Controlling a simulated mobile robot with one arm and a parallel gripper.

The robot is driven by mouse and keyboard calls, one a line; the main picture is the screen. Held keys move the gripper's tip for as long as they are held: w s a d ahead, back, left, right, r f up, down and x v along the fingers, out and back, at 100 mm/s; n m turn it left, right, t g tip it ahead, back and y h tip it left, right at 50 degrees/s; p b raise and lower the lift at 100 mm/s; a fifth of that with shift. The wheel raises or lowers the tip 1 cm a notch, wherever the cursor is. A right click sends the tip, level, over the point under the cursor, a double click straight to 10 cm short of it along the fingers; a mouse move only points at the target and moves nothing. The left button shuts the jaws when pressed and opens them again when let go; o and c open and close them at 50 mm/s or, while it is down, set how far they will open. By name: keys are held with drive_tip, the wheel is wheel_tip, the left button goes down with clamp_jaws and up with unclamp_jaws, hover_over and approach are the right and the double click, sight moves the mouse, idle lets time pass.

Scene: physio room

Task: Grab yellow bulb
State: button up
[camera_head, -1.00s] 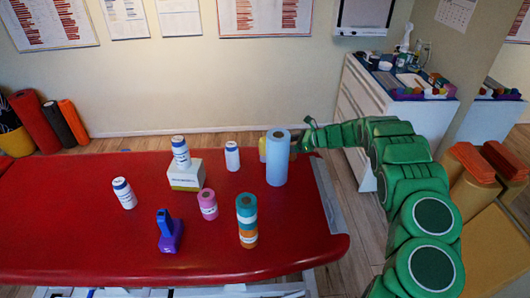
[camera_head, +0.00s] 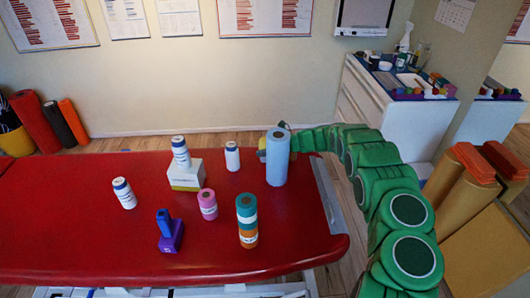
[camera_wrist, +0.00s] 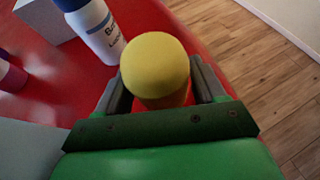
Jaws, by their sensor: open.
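The yellow bulb (camera_wrist: 155,66) has a rounded top and stands between the two fingers of my gripper (camera_wrist: 162,88) in the wrist view. The fingers are open, one on each side of it; whether they touch it I cannot tell. Its lower part looks orange-red and is partly hidden by my gripper. In the head view only a yellow sliver of the bulb (camera_head: 262,149) shows, left of the blue roll. My gripper is mostly hidden behind that roll.
The tall blue roll (camera_head: 277,160) stands in front of my gripper on the red table (camera_head: 100,235). A white bottle (camera_head: 232,157) stands to the left of the bulb; it also shows in the wrist view (camera_wrist: 98,28). Other rolls and bottles stand further left.

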drive_tip(key=shift+c, duration=0.3)
drive_tip(key=c, duration=0.8)
